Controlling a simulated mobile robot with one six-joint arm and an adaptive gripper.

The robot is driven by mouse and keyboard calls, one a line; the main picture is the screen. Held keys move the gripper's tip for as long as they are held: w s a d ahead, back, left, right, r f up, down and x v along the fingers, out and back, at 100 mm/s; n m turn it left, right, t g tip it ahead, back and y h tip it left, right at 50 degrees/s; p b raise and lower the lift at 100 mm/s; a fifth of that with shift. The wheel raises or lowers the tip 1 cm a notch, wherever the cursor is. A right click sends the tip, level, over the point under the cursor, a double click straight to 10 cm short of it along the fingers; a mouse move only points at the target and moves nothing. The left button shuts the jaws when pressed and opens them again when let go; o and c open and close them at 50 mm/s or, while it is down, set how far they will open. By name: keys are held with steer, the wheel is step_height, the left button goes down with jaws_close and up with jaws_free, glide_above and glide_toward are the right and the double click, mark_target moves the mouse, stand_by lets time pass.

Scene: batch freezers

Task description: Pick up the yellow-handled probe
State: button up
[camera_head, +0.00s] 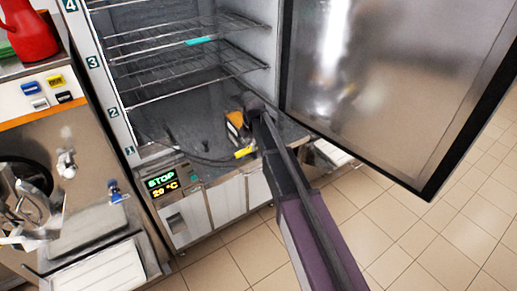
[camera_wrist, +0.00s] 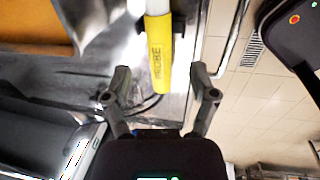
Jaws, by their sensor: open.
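The yellow-handled probe (camera_wrist: 158,62) shows in the wrist view, its yellow handle marked "PROBE", with a white shaft running up out of the picture. In the head view its yellow handle (camera_head: 244,153) sits at the front edge of the freezer's bottom. My gripper (camera_wrist: 160,80) is open, with one finger on each side of the handle's lower end, and both look apart from it. How far the fingers are in depth I cannot tell. In the head view my arm hides most of the gripper.
The freezer (camera_head: 182,113) stands open, with wire shelves (camera_head: 190,65) above the probe. Its door (camera_head: 375,90) is swung out to the right of my arm. A steel machine (camera_head: 85,195) stands at the left. Tiled floor (camera_head: 440,215) lies clear at the right.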

mark_target(249, 149)
steer(key=shift+w+a+f+b, duration=0.1)
steer(key=shift+a+f+b, duration=0.05)
steer(key=shift+f+b, duration=0.7)
steer(key=shift+w+a+f+b, duration=0.1)
steer(key=shift+f+b, duration=0.55)
steer(key=shift+f, duration=0.25)
steer(key=shift+c, duration=0.2)
jaws_close()
